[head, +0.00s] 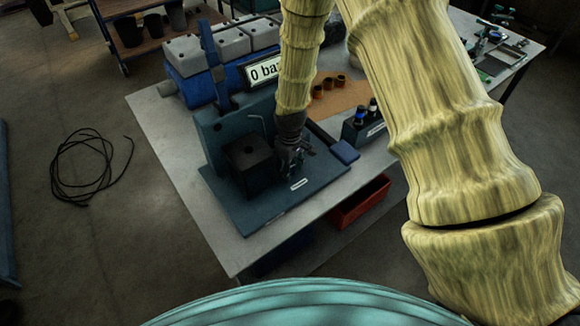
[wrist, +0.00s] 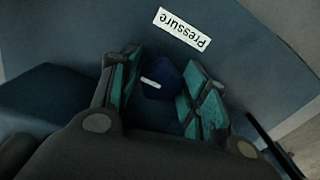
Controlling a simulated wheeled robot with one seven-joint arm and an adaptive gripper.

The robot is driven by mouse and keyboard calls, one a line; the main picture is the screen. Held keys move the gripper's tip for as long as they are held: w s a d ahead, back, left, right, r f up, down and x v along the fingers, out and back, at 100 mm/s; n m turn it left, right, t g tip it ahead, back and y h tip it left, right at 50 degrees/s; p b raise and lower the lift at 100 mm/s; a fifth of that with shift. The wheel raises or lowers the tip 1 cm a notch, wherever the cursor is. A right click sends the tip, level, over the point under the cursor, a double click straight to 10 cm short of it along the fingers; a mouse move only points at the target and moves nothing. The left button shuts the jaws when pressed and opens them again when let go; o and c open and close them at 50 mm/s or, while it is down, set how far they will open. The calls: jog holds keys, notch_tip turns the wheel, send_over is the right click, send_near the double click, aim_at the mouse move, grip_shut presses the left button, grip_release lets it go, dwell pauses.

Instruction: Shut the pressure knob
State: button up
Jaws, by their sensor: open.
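The pressure knob (wrist: 167,84) is dark blue with a short white mark and sits on the blue base plate (head: 275,204). In the wrist view it lies between the two teal-padded fingers of my gripper (wrist: 160,76), which are open around it with a dark gap on each side. The white "Pressure" label (wrist: 182,27) lies on the plate just beyond the fingertips; it is small in the head view (head: 298,184). In the head view my gripper (head: 290,164) points down over the plate and hides the knob.
A dark block (head: 250,165) stands left of my gripper on the same plate. Behind is a display (head: 263,70) reading "0 ba…", partly hidden by my arm. A blue pad (head: 345,152) sticks out at the right. A red bin (head: 358,203) is below the table.

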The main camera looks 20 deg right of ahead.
jog(key=c, duration=0.8)
jog(key=shift+m+b, duration=0.3)
jog(key=shift+m, duration=0.1)
jog(key=m+b, duration=0.1)
jog(key=m, duration=0.2)
jog(key=shift+f, duration=0.1)
jog(key=m+b, duration=0.1)
jog(key=m, duration=0.4)
jog(key=shift+b, duration=0.4)
jog(key=m, duration=0.4)
jog(key=shift+m, duration=0.4)
jog(key=m, duration=0.4)
jog(key=shift+m, duration=0.3)
